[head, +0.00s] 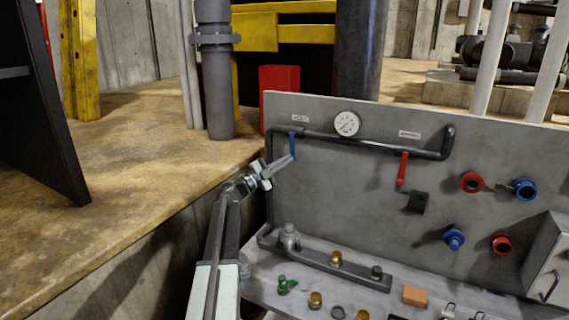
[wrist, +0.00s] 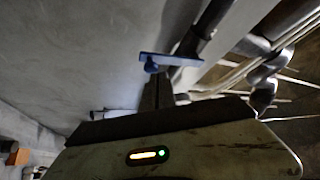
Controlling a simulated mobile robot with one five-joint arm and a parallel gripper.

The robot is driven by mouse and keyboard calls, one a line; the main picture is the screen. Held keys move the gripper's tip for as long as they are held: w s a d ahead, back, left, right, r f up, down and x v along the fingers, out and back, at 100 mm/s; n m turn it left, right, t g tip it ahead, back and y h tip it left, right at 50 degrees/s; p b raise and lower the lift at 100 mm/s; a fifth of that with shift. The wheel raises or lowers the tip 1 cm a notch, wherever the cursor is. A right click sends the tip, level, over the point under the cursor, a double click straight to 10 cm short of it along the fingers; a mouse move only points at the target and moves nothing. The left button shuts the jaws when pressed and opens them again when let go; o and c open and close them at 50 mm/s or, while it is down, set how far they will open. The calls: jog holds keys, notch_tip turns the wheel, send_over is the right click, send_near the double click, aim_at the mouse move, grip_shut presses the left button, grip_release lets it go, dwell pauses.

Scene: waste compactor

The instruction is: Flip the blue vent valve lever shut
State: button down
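The blue vent valve lever (head: 292,146) hangs down from the left end of the dark pipe on the grey panel, below a small label. My gripper (head: 291,157) points up and right, with its tips at the lower end of the lever. Its fingers look closed together, with nothing between them. In the wrist view the blue lever (wrist: 170,60) lies crosswise just beyond the fingertips (wrist: 158,76). I cannot tell whether the tips touch it.
A red lever (head: 402,170) hangs from the same pipe to the right, above a black block (head: 416,202). A round gauge (head: 346,123) sits between the levers. Red and blue knobs are farther right. The shelf (head: 262,285) below holds a dark bar and small parts.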

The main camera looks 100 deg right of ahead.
jog(key=shift+s+d, duration=0.1)
jog(key=shift+s, duration=0.1)
jog(key=w+a, duration=0.6)
jog(key=a, duration=0.1)
jog(key=shift+w+a+f+b, duration=0.2)
jog(key=shift+f+b, duration=0.1)
jog(key=shift+f, duration=0.1)
dwell(0.4)
